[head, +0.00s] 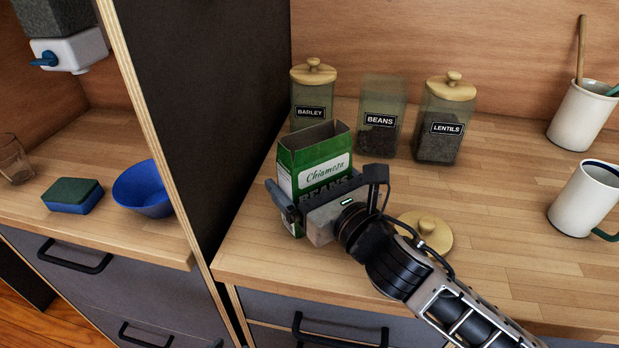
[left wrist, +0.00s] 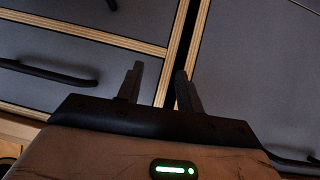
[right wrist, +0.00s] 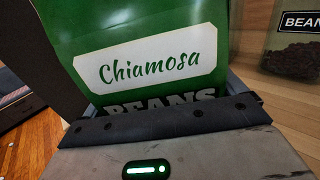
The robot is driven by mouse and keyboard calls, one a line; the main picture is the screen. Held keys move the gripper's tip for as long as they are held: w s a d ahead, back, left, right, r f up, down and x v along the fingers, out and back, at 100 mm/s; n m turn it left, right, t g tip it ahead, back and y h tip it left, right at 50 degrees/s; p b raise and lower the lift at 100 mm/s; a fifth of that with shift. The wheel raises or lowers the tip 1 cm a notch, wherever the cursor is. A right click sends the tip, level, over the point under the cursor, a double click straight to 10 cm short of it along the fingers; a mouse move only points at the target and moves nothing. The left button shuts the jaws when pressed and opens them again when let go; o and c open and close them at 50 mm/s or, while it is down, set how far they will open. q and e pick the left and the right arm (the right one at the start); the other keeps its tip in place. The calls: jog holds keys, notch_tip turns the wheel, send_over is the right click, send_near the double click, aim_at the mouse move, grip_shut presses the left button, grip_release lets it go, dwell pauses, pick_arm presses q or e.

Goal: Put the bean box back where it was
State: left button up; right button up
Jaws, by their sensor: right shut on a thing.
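The bean box (head: 315,160) is a green carton with an open top and a white label reading "Chiamosa". It is near the left end of the wooden counter, in front of the barley jar. My right gripper (head: 325,200) is shut on the box's lower part, one finger on each side. In the right wrist view the box (right wrist: 140,50) fills the space ahead of my right gripper (right wrist: 165,105). Whether its base touches the counter is hidden. My left gripper (left wrist: 158,88) shows only in the left wrist view, open and empty before the drawer fronts.
The barley jar (head: 313,85), the lidless beans jar (head: 381,120) and the lentils jar (head: 443,118) stand behind. A wooden lid (head: 437,232) lies beside my right arm. A dark partition (head: 205,90) is left of the box. Mugs (head: 583,195) stand at right.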

jog(key=o, duration=0.7)
jog(key=shift+f, duration=0.1)
jog(key=shift+s+d, duration=0.1)
jog(key=b+v, duration=0.1)
jog(key=v, duration=0.9)
jog(key=shift+s+d, duration=0.25)
jog(key=shift+s+d+r, duration=0.2)
jog(key=shift+s+d, duration=0.1)
jog(key=shift+s, duration=0.15)
jog(key=shift+s+f, duration=0.1)
